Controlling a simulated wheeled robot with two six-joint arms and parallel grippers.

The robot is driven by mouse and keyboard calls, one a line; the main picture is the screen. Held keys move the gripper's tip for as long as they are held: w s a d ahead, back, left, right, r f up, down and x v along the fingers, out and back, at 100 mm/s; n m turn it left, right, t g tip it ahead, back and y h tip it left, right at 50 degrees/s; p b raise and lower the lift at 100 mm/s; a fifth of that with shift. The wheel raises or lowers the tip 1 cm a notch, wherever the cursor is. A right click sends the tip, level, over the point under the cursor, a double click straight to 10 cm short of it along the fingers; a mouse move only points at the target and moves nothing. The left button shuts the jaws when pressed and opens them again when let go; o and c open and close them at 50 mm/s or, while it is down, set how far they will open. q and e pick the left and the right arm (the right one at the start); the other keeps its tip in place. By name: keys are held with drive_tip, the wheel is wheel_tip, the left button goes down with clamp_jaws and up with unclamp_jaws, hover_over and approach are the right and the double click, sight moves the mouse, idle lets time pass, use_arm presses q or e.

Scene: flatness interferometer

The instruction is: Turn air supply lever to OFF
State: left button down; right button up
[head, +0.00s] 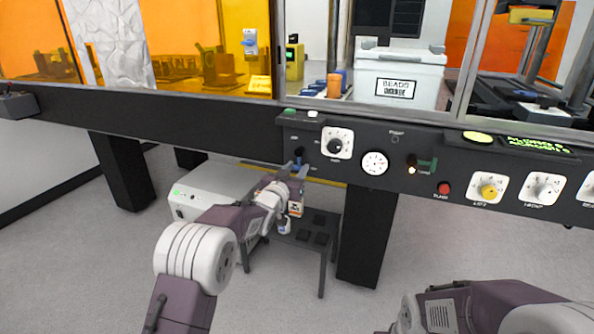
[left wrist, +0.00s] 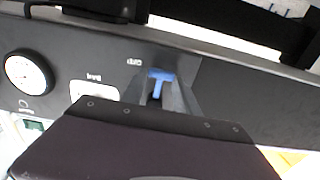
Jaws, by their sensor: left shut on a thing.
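The air supply lever (head: 298,153) is a small blue handle on the left part of the dark front panel. In the left wrist view the lever (left wrist: 160,77) shows as a blue T-shape between my gripper's fingers. My left gripper (head: 296,172) has reached the panel from below and is shut on the lever. In the left wrist view the left gripper (left wrist: 162,95) hides the lever's lower part. The small labels around the lever are too small to read. My right arm shows at the lower right, but its gripper is out of the picture.
Right of the lever are a black knob (head: 336,146), a round gauge (head: 374,163), a red button (head: 444,188) and a yellow knob (head: 489,189). A grey box (head: 212,190) and a small dark table (head: 318,222) stand below the panel. A thick leg (head: 367,235) stands to their right.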

idle(0.3)
use_arm(q)
drive_tip(key=c, duration=0.9)
unclamp_jaws()
drive_tip(key=shift+s+a, duration=0.1)
drive_tip(key=p+v, duration=0.2)
drive_tip(key=v, duration=0.7)
